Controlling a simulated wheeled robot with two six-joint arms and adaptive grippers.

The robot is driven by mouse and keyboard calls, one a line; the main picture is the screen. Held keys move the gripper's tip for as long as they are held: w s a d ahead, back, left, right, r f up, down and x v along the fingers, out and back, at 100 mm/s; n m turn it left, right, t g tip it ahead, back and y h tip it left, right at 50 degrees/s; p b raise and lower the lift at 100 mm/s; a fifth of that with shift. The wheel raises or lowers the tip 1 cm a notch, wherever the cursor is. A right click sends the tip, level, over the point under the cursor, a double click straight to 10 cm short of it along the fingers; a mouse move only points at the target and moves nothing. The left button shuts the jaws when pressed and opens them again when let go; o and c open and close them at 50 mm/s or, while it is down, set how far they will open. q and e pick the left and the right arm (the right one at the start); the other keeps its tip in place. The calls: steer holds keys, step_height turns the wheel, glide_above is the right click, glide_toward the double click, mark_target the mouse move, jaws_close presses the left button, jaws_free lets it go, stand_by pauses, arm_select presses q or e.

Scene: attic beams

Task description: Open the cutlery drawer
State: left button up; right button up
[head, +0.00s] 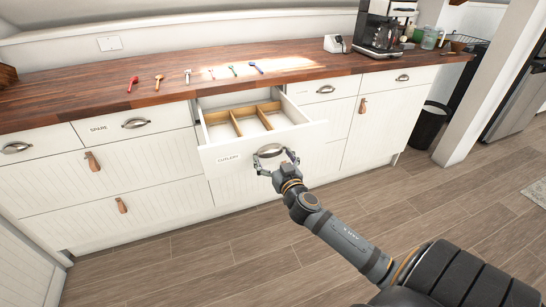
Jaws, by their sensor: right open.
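The cutlery drawer (226,166) is a white drawer with a "CUTLERY" label on its front. It is pulled out from the counter, and wooden dividers (246,119) show inside its empty-looking compartments. My right gripper (277,158) is at the drawer's front, its open fingers around or beside the curved metal handle (268,150). I cannot tell whether the fingers touch the handle. My left gripper is not in view.
The wooden countertop (100,99) carries several utensils, including a red spoon (132,84). A coffee machine (380,35) stands at the back right. A dark bin (429,126) stands right of the cabinets. The wooden floor (200,265) in front is clear.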

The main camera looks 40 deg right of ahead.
steer(key=shift+s, duration=0.1)
steer(key=v, duration=1.1)
steer(key=shift+s+a, duration=0.2)
steer(key=shift+s, duration=0.2)
